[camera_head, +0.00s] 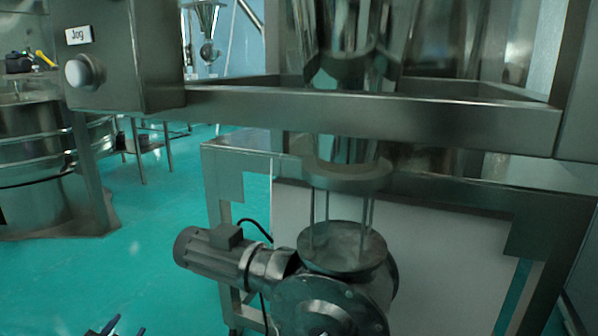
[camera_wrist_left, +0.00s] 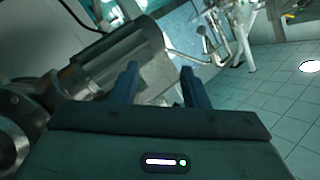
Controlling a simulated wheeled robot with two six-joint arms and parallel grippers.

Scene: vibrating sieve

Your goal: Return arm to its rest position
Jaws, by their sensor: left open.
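My left gripper (camera_head: 122,328) shows only as blue fingertips at the bottom edge of the head view, left of the middle. In the left wrist view its two blue fingers (camera_wrist_left: 160,86) stand apart with nothing between them. It is open and empty. The grey motor (camera_wrist_left: 110,55) lies beyond the fingers in that view, and I cannot tell how far apart they are. The motor (camera_head: 212,250) sits on the left side of the round valve housing (camera_head: 330,300) in the head view. My right gripper is not in view.
A steel frame with a crossbar (camera_head: 380,118) spans the head view above the valve. A box with a knob (camera_head: 84,72) labelled "Jog" is at upper left. A round sieve drum (camera_head: 35,155) stands at far left. Green floor (camera_head: 150,255) is clear between drum and motor.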

